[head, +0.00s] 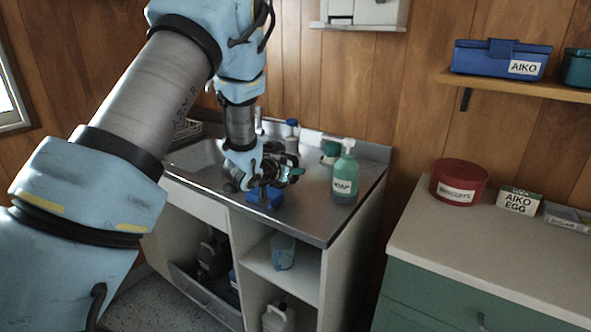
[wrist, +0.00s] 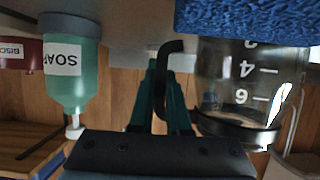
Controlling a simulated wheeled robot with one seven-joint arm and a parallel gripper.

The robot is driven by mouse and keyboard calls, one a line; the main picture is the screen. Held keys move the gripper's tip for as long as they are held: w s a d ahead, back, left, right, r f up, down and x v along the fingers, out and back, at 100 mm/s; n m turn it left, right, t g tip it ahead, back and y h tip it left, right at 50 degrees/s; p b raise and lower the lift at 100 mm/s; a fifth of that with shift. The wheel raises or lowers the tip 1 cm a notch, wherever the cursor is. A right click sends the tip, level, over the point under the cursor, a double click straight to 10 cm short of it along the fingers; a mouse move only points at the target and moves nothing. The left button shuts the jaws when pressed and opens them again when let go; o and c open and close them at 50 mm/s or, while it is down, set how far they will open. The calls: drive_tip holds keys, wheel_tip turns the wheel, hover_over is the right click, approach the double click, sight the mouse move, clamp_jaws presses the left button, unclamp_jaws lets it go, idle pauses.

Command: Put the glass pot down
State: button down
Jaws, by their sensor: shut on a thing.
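The glass pot (wrist: 240,75), clear with white number marks, a dark band and a black handle, is on the right of the upside-down wrist view. My gripper (wrist: 161,95) is shut on its black handle, between the teal fingers. In the head view the pot (head: 270,172) is small and partly hidden by my wrist, over the metal sink counter (head: 310,213). A blue sponge-like block (head: 265,197) lies on the counter close by the pot. In the wrist view the block (wrist: 245,22) overlaps the pot's base, so I cannot tell whether they touch.
A green soap bottle (head: 344,182) stands right of my gripper. A white bottle with a blue cap (head: 292,138) and a green-topped container (head: 331,152) stand behind. The sink basin (head: 198,160) is left. The counter's front right is bare. A red tin (head: 459,180) stands on the separate worktop.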

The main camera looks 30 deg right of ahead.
drive_tip(key=shift+f, duration=0.15)
drive_tip(key=c, duration=0.9)
unclamp_jaws()
drive_tip(key=shift+r, duration=0.2)
